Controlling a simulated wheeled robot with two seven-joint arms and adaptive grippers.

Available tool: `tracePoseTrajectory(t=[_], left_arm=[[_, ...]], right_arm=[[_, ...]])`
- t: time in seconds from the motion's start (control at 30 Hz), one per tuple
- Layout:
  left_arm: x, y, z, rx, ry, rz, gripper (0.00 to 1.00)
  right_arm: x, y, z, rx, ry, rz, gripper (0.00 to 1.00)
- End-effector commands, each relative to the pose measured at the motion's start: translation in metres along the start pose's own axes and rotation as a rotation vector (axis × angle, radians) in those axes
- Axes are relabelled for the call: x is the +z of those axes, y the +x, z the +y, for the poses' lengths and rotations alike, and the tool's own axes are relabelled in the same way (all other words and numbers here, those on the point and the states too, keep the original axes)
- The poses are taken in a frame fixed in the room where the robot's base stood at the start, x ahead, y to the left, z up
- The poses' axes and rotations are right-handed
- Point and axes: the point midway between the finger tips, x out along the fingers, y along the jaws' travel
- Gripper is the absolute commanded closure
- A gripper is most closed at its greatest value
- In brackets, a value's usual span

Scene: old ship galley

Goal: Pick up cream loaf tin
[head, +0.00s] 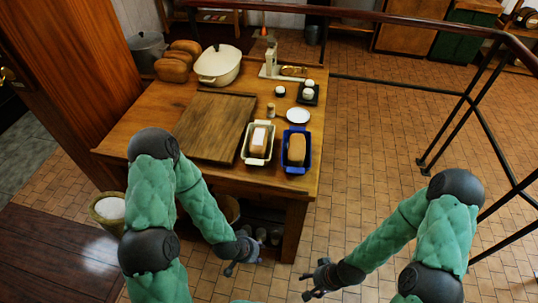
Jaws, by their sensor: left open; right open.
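The cream loaf tin (247,155) stands on the wooden table near its front edge, with a pale loaf or block (259,139) in it. A blue loaf tin (287,166) with a brown loaf (297,148) stands just to its right, with a narrow gap between them. My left gripper (243,268) is open and empty, in front of the table and below the tins in the picture. My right gripper (308,282) is open and empty over the floor, right of the table's front corner. Neither gripper touches a tin.
A wooden board (212,126) lies left of the cream tin. The table's front edge lies between grippers and tins. A black railing (455,118) stands right; floor between is clear.

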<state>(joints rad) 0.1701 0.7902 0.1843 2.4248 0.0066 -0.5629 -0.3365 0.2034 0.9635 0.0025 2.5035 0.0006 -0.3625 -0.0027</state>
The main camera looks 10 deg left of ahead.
Motion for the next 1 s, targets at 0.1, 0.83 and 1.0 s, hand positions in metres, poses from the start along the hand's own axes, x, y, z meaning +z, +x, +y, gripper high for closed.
tracePoseTrajectory(t=[0.1, 0.83, 1.0], left_arm=[[-0.017, 0.001, -0.005, -0.026, 0.097, 0.072, 0.59], [-0.174, -0.089, -0.032, -0.819, 1.18, 0.69, 0.59], [-0.187, -0.123, -0.031, -1.094, 1.345, 0.725, 0.59]], right_arm=[[-0.001, 0.007, 0.002, 0.0, -0.001, 0.0, 0.38], [-0.003, 0.068, 0.024, 0.0, -0.001, 0.0, 0.38], [-0.003, 0.079, 0.028, 0.0, -0.001, 0.0, 0.38]])
